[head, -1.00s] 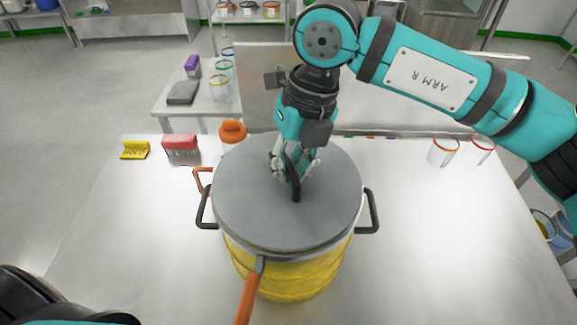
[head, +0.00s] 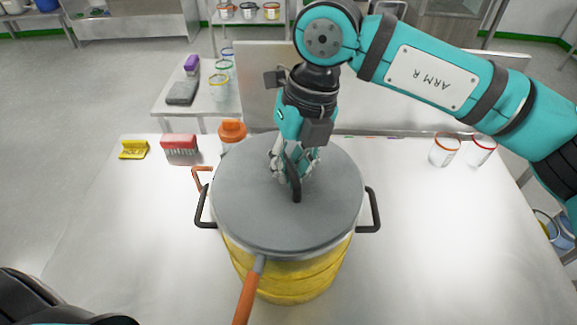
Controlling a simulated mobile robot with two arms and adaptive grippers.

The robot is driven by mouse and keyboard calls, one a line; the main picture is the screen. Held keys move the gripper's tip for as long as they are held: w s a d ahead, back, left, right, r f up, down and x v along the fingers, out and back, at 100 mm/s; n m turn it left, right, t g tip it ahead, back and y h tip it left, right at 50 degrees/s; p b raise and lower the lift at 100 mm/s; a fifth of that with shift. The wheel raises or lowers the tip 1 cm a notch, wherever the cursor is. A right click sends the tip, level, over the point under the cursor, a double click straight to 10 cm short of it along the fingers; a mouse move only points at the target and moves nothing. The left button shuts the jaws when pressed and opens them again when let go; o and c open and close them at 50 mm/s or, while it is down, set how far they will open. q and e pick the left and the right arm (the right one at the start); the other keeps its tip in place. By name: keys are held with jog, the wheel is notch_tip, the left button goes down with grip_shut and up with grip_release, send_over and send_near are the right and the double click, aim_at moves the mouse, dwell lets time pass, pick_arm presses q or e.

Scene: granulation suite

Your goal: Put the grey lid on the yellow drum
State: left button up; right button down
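The grey lid (head: 250,215) is a flat round disc with a dark upright handle (head: 296,190) at its middle. It lies level over the top of the yellow drum (head: 290,280), covering its opening. I cannot tell whether its rim touches all round. Dark side handles (head: 370,210) stick out at left and right. My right gripper (head: 293,172) points down from above, with its fingers closed around the lid's handle. My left gripper is out of view; only part of my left arm shows at the bottom left.
An orange-handled lever (head: 248,290) sticks out at the drum's front. An orange-capped bottle (head: 232,132) stands close behind the drum. A red brush (head: 180,145) and yellow item (head: 133,149) are at left, clear jars (head: 445,149) at right.

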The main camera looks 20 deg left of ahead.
jog(key=c, duration=1.4)
grip_release()
jog(key=v, duration=1.2)
jog(key=shift+s, duration=0.1)
